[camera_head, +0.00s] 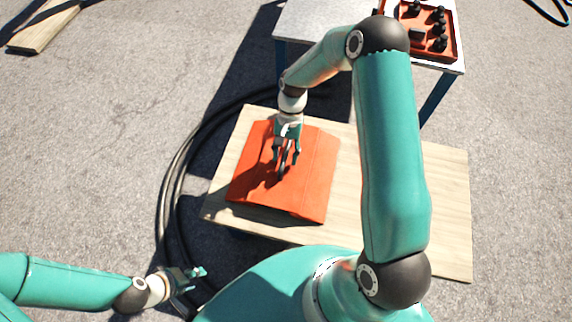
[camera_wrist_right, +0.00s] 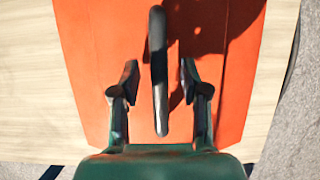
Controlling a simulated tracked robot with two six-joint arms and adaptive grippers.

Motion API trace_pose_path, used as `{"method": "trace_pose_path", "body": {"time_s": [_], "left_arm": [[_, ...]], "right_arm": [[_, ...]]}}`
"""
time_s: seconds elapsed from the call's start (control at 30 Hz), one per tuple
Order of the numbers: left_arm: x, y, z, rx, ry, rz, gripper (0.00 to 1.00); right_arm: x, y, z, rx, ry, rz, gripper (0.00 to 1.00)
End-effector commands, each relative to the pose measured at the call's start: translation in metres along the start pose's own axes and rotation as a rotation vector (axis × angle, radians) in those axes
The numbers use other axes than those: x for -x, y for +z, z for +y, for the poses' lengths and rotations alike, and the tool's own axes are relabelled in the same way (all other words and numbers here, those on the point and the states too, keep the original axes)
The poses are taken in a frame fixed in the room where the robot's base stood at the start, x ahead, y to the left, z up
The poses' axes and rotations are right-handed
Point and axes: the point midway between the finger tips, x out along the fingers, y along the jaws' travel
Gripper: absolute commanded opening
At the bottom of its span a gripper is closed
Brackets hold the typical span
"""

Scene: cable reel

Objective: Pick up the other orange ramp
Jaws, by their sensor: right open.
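The orange ramp (camera_head: 315,185) lies on the light wooden board in the head view. It also fills much of the right wrist view (camera_wrist_right: 95,60), where a dark grey bar-like handle (camera_wrist_right: 159,75) stands out from its face. My right gripper (camera_head: 285,165) is over the middle of the ramp. In the wrist view its two fingers (camera_wrist_right: 157,80) are apart, one on each side of the handle, with gaps visible. My left gripper (camera_head: 197,282) is at the lower left of the head view, away from the ramp, with its fingers apart and nothing seen between them.
The wooden board (camera_head: 420,185) extends right of the ramp, partly behind my right arm. A thick black cable (camera_head: 166,205) curves along the left. A table (camera_head: 315,22) at the back holds an orange tray (camera_head: 450,45) with dark parts. A plank (camera_head: 40,30) lies far left; paving there is clear.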

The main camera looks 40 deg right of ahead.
Motion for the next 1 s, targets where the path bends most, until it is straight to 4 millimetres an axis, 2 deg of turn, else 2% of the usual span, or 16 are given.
{"method": "trace_pose_path", "body": {"time_s": [0.17,0.43,1.0], "left_arm": [[0.0005,0.0000,0.0002,0.000,0.000,0.000,0.40],[0.0005,0.0000,0.0002,0.000,0.000,0.000,0.40],[0.0012,0.0000,0.0004,0.000,0.000,0.000,0.40]], "right_arm": [[0.0005,0.0001,0.0002,0.000,0.000,0.000,0.44],[0.0007,0.0001,0.0001,0.000,0.000,0.000,0.00],[0.0034,0.0004,-0.0008,0.000,-0.002,0.002,0.00]]}}
